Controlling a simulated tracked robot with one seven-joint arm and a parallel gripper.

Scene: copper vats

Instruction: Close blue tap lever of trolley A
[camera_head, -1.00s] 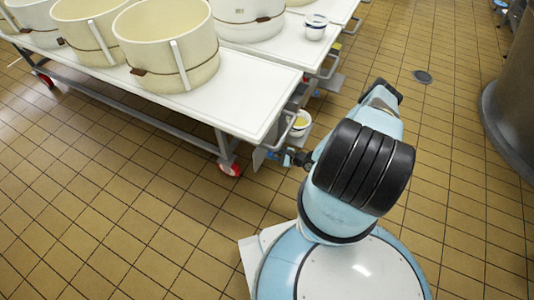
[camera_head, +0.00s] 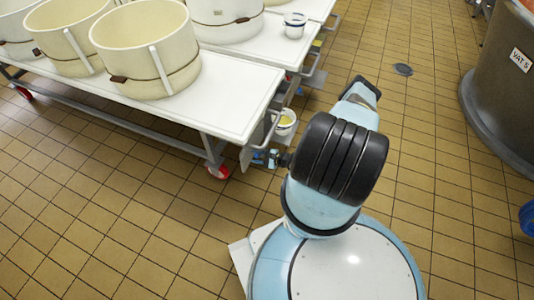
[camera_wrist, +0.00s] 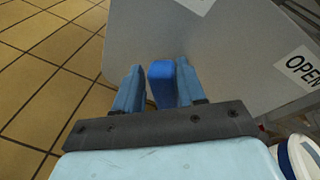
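The blue tap lever (camera_wrist: 163,84) shows in the wrist view as a short blue block in front of a grey panel (camera_wrist: 235,50). My gripper (camera_wrist: 160,85) is open, with one light-blue finger on each side of the lever. A small gap shows on the left; the right finger looks very close to the lever, and I cannot tell whether they touch. A white label reading "OPEN" (camera_wrist: 300,66) is on the panel's right. In the head view, my gripper (camera_head: 262,158) is at the near end of the white-topped trolley (camera_head: 215,98); the lever is too small to tell there.
A white bucket (camera_head: 285,122) with yellowish contents is beside the trolley's end. Cream tubs (camera_head: 145,50) stand on the trolley. A large vat (camera_head: 505,85) stands at right. The tiled floor at front left is clear.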

